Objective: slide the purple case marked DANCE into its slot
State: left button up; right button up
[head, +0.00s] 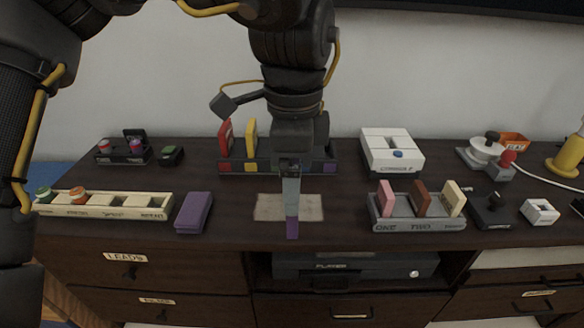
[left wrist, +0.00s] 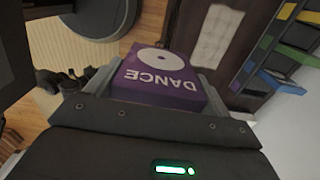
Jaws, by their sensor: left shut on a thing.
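My left gripper (head: 291,205) hangs above the front middle of the cabinet top, shut on the purple case (head: 292,228). In the left wrist view the case (left wrist: 160,78) sits between the fingers, with DANCE and a white disc on its face. In the head view only a narrow purple edge of it shows, pointing down. A dark rack (head: 238,166) stands at the back behind the gripper, with a red case (head: 225,136) and a yellow case (head: 250,138) upright in its left part. A purple patch marks its right end. The gripper hides its middle. My right gripper is out of view.
Another purple block (head: 194,212) lies left of the gripper, beside a cream tray (head: 100,210). A pale mat (head: 268,208) lies below and behind the gripper. A grey rack (head: 420,224) with several upright pieces and a white console (head: 391,152) stand to the right.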

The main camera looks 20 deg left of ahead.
pick_arm(q)
jog(key=shift+s+r, duration=0.1)
jog(key=shift+s, duration=0.1)
jog(key=w+a+f+n, duration=0.2)
jog(key=a+f+n, duration=0.2)
jog(key=a+n, duration=0.2)
jog(key=w+a+f+n, duration=0.2)
jog(key=a+f+n, duration=0.3)
jog(key=a+n, duration=0.1)
jog(key=shift+w+a, duration=0.3)
jog(key=shift+a, duration=0.05)
